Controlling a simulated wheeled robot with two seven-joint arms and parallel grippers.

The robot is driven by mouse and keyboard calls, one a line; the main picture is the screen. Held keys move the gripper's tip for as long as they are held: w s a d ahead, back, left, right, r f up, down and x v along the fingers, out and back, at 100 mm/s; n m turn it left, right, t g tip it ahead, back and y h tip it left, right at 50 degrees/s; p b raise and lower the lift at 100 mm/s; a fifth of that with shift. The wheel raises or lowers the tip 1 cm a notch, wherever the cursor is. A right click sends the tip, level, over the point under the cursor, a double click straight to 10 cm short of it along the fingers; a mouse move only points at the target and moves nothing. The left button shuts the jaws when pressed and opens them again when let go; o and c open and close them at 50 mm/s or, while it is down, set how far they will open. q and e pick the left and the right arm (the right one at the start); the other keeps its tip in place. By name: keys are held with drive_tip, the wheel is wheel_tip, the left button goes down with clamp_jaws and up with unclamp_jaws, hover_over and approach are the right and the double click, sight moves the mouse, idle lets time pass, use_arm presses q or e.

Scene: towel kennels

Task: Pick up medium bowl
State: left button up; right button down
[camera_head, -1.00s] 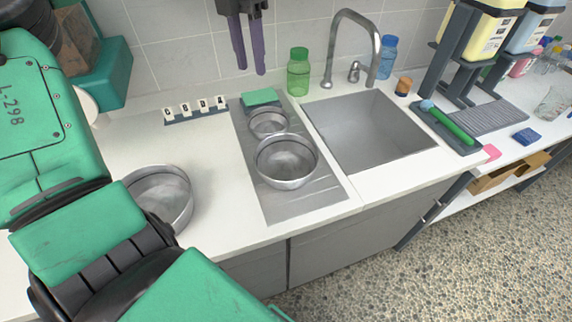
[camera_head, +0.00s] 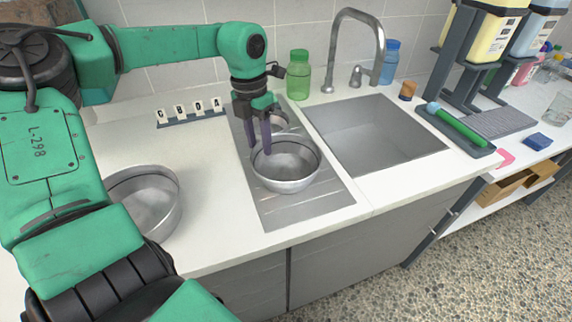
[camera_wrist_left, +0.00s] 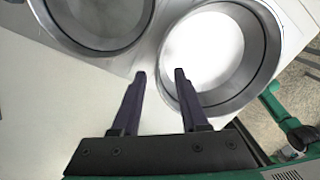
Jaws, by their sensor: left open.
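The medium bowl (camera_head: 290,178), round grey metal, sits upright on the front of the steel drainboard (camera_head: 300,212). In the left wrist view it is the bowl at right (camera_wrist_left: 262,50). My left gripper (camera_head: 260,152) is open and points down at the bowl's left rim, with nothing held. In the left wrist view its dark purple fingers (camera_wrist_left: 160,74) show one tip over the near rim and the other just outside. Whether they touch is unclear. My right gripper is not in view.
A smaller bowl (camera_head: 281,119) stands just behind, partly hidden by the gripper. A larger bowl (camera_head: 158,208) sits on the left counter, partly behind my arm. The sink (camera_head: 375,135), faucet (camera_head: 377,60) and green bottle (camera_head: 299,78) lie to the right and back.

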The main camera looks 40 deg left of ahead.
use_arm(q)
drive_tip(key=shift+f, duration=0.6)
clamp_jaws()
idle(0.9)
